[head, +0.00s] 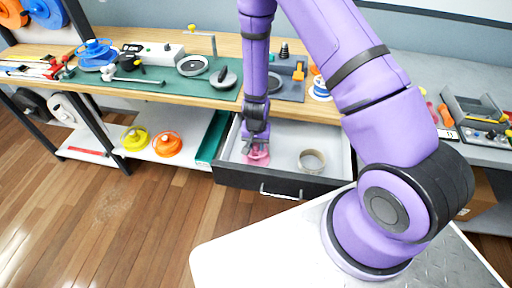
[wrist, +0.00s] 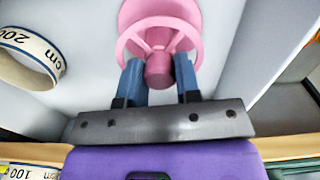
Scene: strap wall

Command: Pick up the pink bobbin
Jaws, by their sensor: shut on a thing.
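The pink bobbin (wrist: 158,32) is inside the open drawer (head: 284,188), near its left side. In the wrist view it shows a spoked pink rim, a central hub and a second disc behind. My gripper (wrist: 160,78) is shut on it, with a blue finger on each side of the hub. In the head view my gripper (head: 256,146) reaches down into the drawer and the bobbin (head: 257,158) shows just below the fingers. I cannot tell whether the bobbin touches the drawer floor.
A roll of measuring tape (head: 311,161) lies in the drawer to the right of the bobbin. The wooden worktop (head: 180,89) runs above the drawer. A yellow reel (head: 135,138) and an orange reel (head: 167,144) sit on the lower shelf to the left.

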